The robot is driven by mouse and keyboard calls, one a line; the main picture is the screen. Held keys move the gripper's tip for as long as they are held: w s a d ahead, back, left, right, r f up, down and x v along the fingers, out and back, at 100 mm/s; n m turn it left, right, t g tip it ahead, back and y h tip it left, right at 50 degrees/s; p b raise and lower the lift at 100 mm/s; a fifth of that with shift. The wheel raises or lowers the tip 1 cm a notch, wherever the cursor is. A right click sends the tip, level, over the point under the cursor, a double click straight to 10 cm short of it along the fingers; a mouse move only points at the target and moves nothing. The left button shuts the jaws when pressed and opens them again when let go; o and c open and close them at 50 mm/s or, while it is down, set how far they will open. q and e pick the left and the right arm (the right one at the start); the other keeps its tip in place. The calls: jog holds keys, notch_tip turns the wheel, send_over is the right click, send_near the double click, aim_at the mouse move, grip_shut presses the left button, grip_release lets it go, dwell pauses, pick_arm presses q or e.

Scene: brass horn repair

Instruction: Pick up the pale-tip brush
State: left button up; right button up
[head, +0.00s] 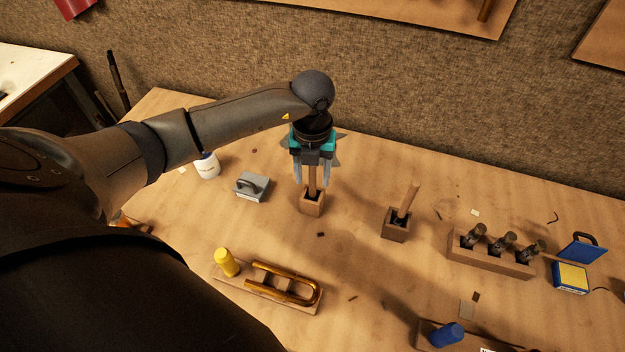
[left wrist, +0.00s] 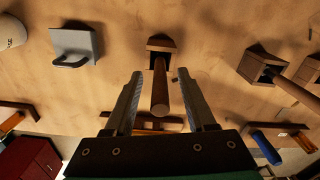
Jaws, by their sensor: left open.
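A brush with a wooden handle (head: 312,177) stands in a small wooden block (head: 312,204) on the bench. My left gripper (head: 312,182) is open above this block, pointing down, with one finger on each side of the handle. In the left wrist view the handle (left wrist: 160,88) lies between the two spread fingers (left wrist: 160,74), apart from both. A second wooden-handled brush (head: 409,199) leans in another block (head: 396,226) to the right. Both brushes' tips are hidden in their blocks, so I cannot tell which is pale. My right gripper is not in view.
A grey block with a handle (head: 252,187) and a white container (head: 207,166) stand to the left. A brass tube (head: 300,284) and a yellow bottle (head: 226,262) sit in front. A wooden rack with dark tools (head: 490,262) stands right. Bench is clear between the two blocks.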

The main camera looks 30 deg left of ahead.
pick_arm(q)
jog(key=shift+c, duration=0.3)
grip_shut()
dwell(0.3)
